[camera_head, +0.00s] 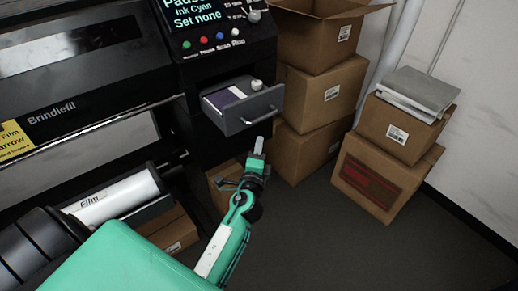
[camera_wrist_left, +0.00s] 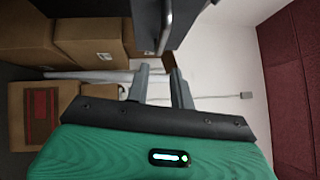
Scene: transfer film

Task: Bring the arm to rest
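My left arm, green and black, comes in from the bottom left of the head view. My left gripper (camera_head: 258,148) is just below the front of a grey open drawer (camera_head: 236,125) in the black printer. In the left wrist view its two grey fingers (camera_wrist_left: 159,72) stand apart with nothing seen between them, and the drawer handle (camera_wrist_left: 166,28) shows beyond the tips. The drawer is pulled out and holds a purple and white item (camera_head: 226,96). Whether the fingers touch the handle is hard to tell. My right gripper is in neither view.
The printer (camera_head: 90,80) with its control panel (camera_head: 210,25) fills the left. A white film roll (camera_head: 112,200) sits low at the left. Stacked cardboard boxes (camera_head: 322,95) stand behind the drawer, and more boxes (camera_head: 375,175) are at the right. The dark floor (camera_head: 350,250) at front right is clear.

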